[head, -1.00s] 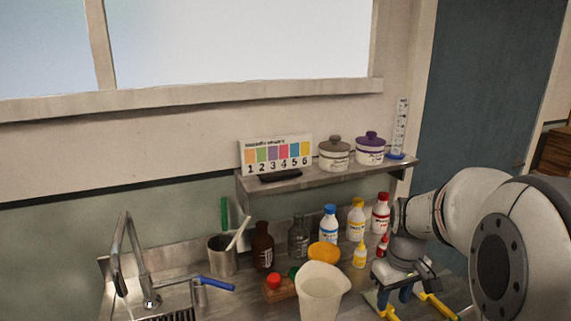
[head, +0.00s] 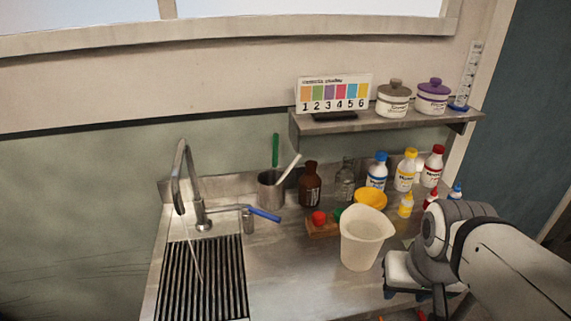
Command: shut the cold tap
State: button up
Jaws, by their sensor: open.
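The tap (head: 181,172) stands at the left of the steel counter, with its curved spout over a ribbed drain grate (head: 203,280). A thin pale stream (head: 191,240) runs down from the spout. A blue lever (head: 264,214) sticks out to the right from the tap's small side valve (head: 247,220). My gripper (head: 425,300) is at the bottom right, well to the right of the lever and touching nothing that I can see. Its jaws are open, with the fingers mostly hidden by the arm and frame edge.
A white jug (head: 362,242) stands between the lever and my gripper. Near the lever are a steel pot (head: 271,190) with tools and a wooden block (head: 322,227) with a red knob. Bottles line the back under a shelf (head: 390,121). The counter in front of the lever is clear.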

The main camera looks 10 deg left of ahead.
aim_at(247, 209)
jog(key=u, duration=2.25)
jog(key=k, duration=0.8)
jog(key=z, duration=1.2)
jog(key=i, duration=1)
